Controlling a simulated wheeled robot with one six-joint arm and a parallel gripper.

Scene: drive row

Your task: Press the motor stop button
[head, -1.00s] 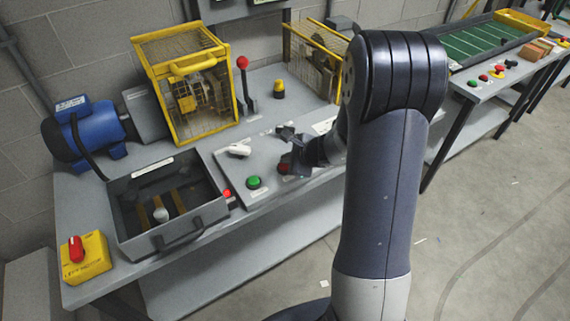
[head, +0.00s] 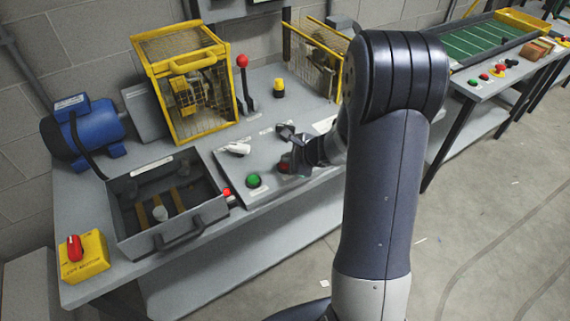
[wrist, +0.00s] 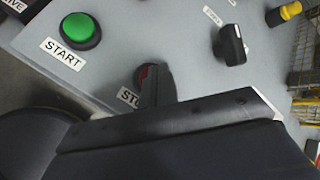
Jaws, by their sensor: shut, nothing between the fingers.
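The red stop button (head: 284,168) is on the grey sloped panel, right of the green START button (head: 254,180). In the wrist view, the red stop button (wrist: 141,75) is partly hidden behind a dark fingertip, and the STOP label (wrist: 128,97) is partly covered. The green START button (wrist: 80,31) is clear to the left. My gripper (head: 291,162) is shut and empty, its tip right at the red button. I cannot tell whether it touches or presses the button.
A black knob (wrist: 231,45) stands behind the stop button. An open grey box (head: 185,233), a yellow cage (head: 183,70), a blue motor (head: 84,135) and a yellow box with a red switch (head: 83,256) share the bench.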

